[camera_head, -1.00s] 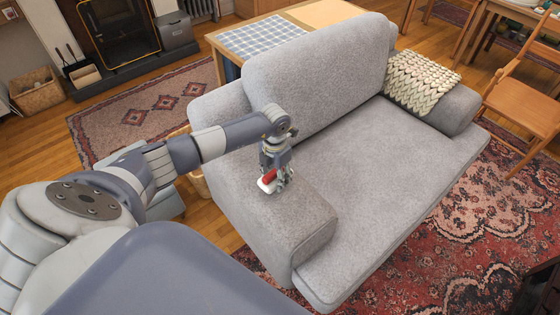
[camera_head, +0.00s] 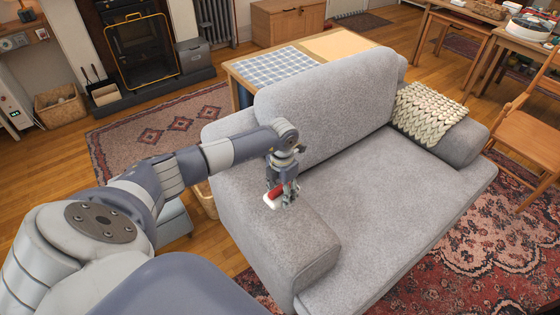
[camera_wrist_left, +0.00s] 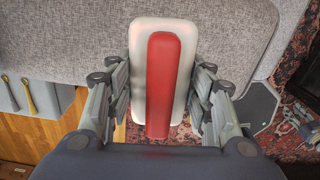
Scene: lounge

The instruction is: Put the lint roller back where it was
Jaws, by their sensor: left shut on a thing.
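The lint roller (camera_head: 272,197) is white with a red part and sits in my left gripper (camera_head: 282,198), over the left armrest of the grey sofa (camera_head: 350,235). In the left wrist view, the lint roller (camera_wrist_left: 163,75) lies between the two fingers of my left gripper (camera_wrist_left: 162,95), its long side running away from the palm. The fingers partly hide it in the head view. I cannot tell whether it touches the armrest. My right gripper is not in view.
A knitted cream throw (camera_head: 428,112) hangs over the sofa's far armrest. A table with a checked cloth (camera_head: 272,73) stands behind the backrest. The sofa seat is clear. A wicker basket (camera_head: 60,105) and a stove (camera_head: 138,50) are at the back left.

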